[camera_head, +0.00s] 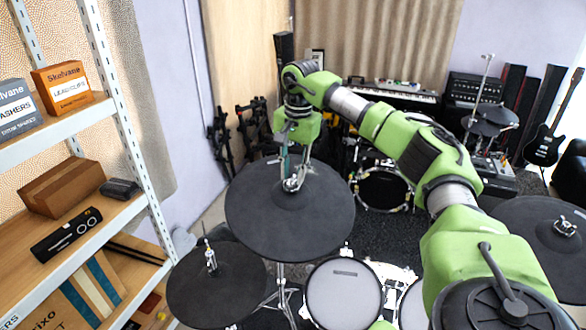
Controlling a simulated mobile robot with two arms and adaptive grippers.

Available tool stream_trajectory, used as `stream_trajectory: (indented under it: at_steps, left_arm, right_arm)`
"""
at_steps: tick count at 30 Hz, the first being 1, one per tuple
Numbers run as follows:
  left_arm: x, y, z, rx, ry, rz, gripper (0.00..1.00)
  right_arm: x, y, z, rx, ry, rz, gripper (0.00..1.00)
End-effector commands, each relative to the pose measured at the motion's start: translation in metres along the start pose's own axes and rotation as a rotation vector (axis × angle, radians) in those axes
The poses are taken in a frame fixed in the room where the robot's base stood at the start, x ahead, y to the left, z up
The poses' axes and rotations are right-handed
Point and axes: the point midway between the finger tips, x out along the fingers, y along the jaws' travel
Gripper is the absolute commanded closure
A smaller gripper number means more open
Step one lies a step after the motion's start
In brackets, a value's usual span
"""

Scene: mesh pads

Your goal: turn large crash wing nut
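The large crash (250,210) is a dark round mesh pad on a stand near the middle of the head view. Its metal wing nut (292,186) sits at the pad's centre, partly covered by my gripper. My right arm reaches in from the lower right, and my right gripper (294,176) points down over the pad's centre. Its fingertips are at the wing nut, one on each side as far as I can see. I cannot tell whether they press on it. My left gripper is not in view.
A smaller dark pad (205,290) stands at the lower left, with a white drum (344,294) beside it. Another dark pad (520,225) is at the right, partly behind my arm. A shelf (130,215) with boxes stands at the left. A keyboard (392,94) is at the back.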

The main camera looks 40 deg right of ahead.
Motion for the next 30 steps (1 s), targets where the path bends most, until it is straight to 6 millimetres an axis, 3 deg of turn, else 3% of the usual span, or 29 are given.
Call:
stream_trajectory:
  at_steps: [9,10,12,13,30]
  left_arm:
    - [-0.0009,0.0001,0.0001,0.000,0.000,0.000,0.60]
    - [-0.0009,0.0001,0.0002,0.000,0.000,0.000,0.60]
    - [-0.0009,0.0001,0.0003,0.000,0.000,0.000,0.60]
    - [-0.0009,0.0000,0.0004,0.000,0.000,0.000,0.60]
    - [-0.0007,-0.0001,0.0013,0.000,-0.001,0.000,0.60]
  right_arm:
    - [0.0040,0.0003,0.0000,0.001,0.000,0.000,0.77]
    - [0.0039,0.0003,0.0000,0.001,0.000,0.000,0.80]
    - [0.0038,0.0003,0.0000,0.001,0.000,0.000,0.98]
    - [0.0038,0.0003,0.0000,0.001,0.000,0.000,1.00]
    - [0.0033,0.0009,-0.0002,0.107,-0.001,-0.009,1.00]
